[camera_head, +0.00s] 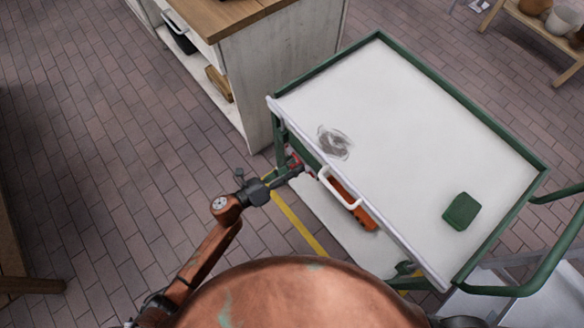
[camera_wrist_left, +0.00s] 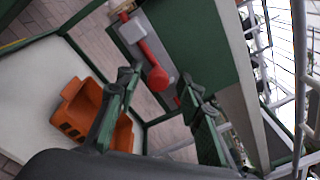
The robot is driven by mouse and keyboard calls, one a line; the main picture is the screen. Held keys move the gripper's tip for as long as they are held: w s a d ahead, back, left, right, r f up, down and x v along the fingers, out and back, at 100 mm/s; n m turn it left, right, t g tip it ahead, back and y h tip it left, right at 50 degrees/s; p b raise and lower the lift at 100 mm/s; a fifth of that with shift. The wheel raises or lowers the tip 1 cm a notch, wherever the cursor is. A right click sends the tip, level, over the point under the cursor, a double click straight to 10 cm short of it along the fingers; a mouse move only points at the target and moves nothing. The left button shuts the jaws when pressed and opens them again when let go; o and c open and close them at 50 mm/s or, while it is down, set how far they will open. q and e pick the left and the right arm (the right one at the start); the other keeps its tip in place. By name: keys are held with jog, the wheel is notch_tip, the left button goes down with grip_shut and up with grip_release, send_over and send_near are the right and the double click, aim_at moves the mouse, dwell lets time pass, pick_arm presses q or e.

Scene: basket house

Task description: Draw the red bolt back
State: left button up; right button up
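The red bolt (camera_wrist_left: 146,54) is a red rod with a round red knob, on a grey plate on the cart's green side panel (camera_wrist_left: 195,35) in the left wrist view. In the head view only a bit of red (camera_head: 297,163) shows by the cart's left corner, mostly hidden by my gripper. My left gripper (camera_head: 291,172) is at that corner. In the left wrist view its two dark fingers (camera_wrist_left: 159,82) are apart, with the knob seen between their tips. I cannot tell whether they touch it. My right gripper is out of view.
The cart has a white top (camera_head: 410,130) with a grey smudge and a green block (camera_head: 461,211). A white handle (camera_head: 338,187) sticks out from its near side. An orange bin (camera_head: 352,206) is on the lower shelf. A wood-topped cabinet (camera_head: 285,60) stands behind.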

pick_arm(q)
jog(key=v, duration=1.2)
dwell(0.4)
